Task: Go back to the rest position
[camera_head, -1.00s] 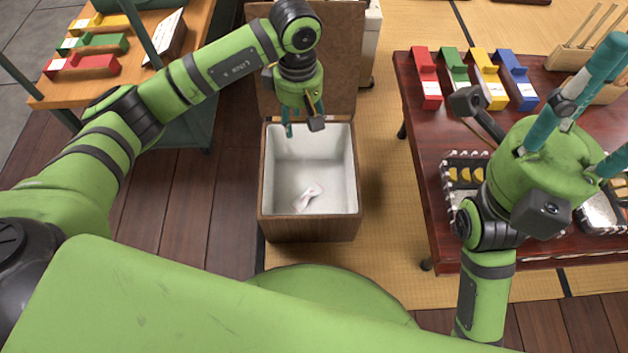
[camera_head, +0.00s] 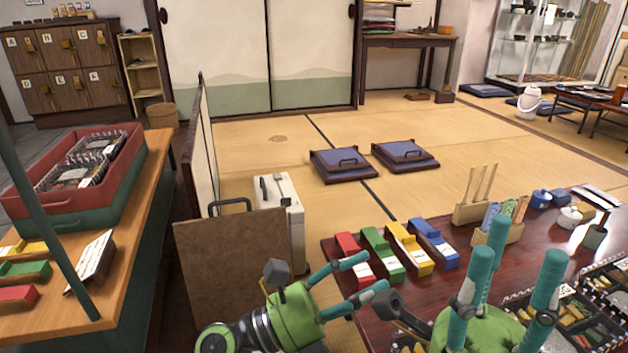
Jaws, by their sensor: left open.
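My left gripper (camera_head: 371,272) is in the lower middle of the head view. Its teal fingers are spread and empty, pointing right, in front of the coloured blocks' table. My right gripper (camera_head: 526,240) is at the lower right. Its teal fingers point up and stand apart with nothing seen between them. It overlaps the dark red table in the picture. Most of both arms is below the frame.
The dark red table (camera_head: 462,270) holds red, green, yellow and blue blocks, a utensil holder (camera_head: 474,211) and bento trays (camera_head: 568,312). A wooden counter (camera_head: 130,262) with a red crate (camera_head: 128,178) stands left. Open tatami with cushions (camera_head: 343,165) lies beyond.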

